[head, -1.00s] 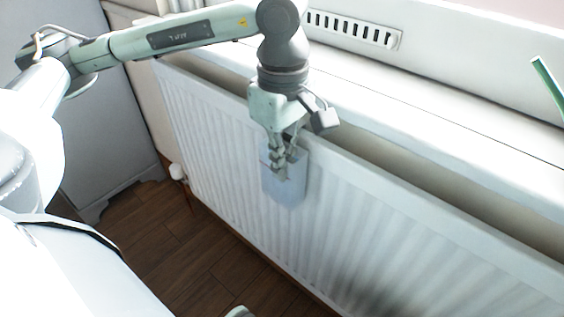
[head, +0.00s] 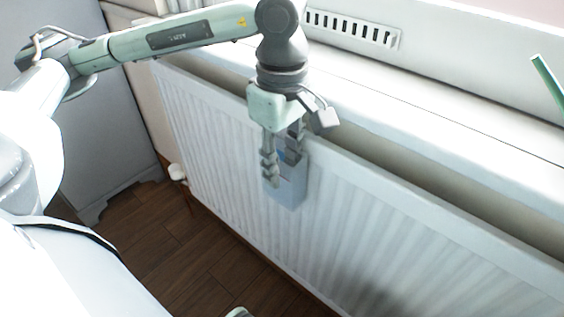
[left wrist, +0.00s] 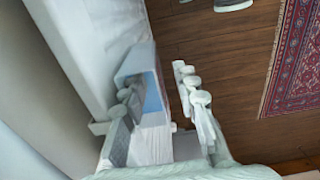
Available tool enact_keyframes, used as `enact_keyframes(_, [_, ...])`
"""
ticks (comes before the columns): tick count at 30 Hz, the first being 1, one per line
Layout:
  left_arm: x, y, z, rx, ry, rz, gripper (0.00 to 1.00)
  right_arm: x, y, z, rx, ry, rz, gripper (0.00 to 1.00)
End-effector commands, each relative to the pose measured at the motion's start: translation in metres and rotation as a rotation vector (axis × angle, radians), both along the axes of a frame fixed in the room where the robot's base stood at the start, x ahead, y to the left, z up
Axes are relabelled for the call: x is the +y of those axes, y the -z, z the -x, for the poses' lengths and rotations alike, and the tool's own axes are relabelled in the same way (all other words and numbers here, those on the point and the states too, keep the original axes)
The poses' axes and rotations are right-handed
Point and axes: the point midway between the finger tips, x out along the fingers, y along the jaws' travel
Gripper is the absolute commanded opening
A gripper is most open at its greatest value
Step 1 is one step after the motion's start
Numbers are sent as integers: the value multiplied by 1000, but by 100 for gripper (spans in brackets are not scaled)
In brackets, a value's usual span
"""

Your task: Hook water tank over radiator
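The water tank (head: 288,190) is a small pale blue-grey box. It is upright against the front of the white radiator (head: 400,225), just below the top edge. My left gripper (head: 281,165) is at the tank's upper part with its fingers spread apart. The left wrist view shows the open left gripper (left wrist: 155,85) with one finger overlapping the tank (left wrist: 153,93) and the other apart from it on the right. The fingers hide part of the tank's top, and I cannot see a hook over the radiator.
A white window sill (head: 450,130) runs above and behind the radiator, with a narrow gap between. A grey cabinet (head: 95,130) stands at the left. The wooden floor (head: 190,255) is clear. A red patterned rug (left wrist: 297,60) lies to the right in the left wrist view.

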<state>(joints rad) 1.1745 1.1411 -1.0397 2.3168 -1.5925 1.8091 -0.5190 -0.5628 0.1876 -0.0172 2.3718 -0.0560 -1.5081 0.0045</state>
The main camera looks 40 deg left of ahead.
Motion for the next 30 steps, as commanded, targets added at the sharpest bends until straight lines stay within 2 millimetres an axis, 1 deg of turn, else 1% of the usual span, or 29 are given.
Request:
enact_keyframes(2, [-1, -6, -1, -2, 0, 2, 29, 0, 0, 0, 1, -1, 0, 78])
enact_keyframes(5, [-1, -22, -1, -6, 1, 2, 29, 0, 0, 1, 2, -1, 2, 78])
enact_keyframes(15, [-2, -98, 0, -7, 1, 2, 29, -1, 0, 2, 3, -2, 3, 78])
enact_keyframes(21, [-1, -114, 1, -4, 0, -1, 29, -1, 0, 2, 3, -2, 3, 78])
enact_keyframes(25, [-1, -119, 1, -3, 0, 0, 29, -1, 0, 2, 3, -2, 3, 78])
enact_keyframes(30, [-1, -119, 1, -1, -1, 0, 29, -1, -1, 2, 3, -2, 3, 78])
